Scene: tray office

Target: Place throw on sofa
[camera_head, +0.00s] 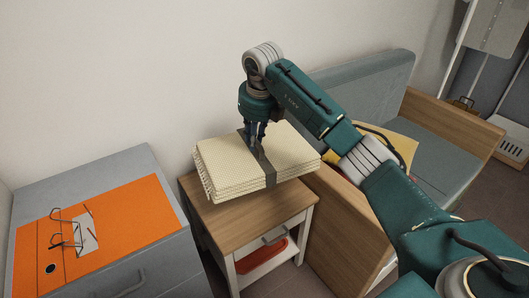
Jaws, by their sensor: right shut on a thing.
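The throw (219,168) is a folded cream knitted blanket with a dark grey band around its middle. It is level, over the top of a small wooden side table (240,220); I cannot tell whether it touches the tabletop. My right gripper (257,150) points down and is shut on the throw at its band. The sofa (437,152) is grey-blue with wooden arms and stands to the right of the side table. My right arm hides part of its seat and near arm. My left gripper is out of view.
A yellow cushion (398,145) lies on the sofa, partly behind my arm. The sofa's near wooden arm (335,215) stands close beside the side table. A red item (262,256) lies on the table's lower shelf.

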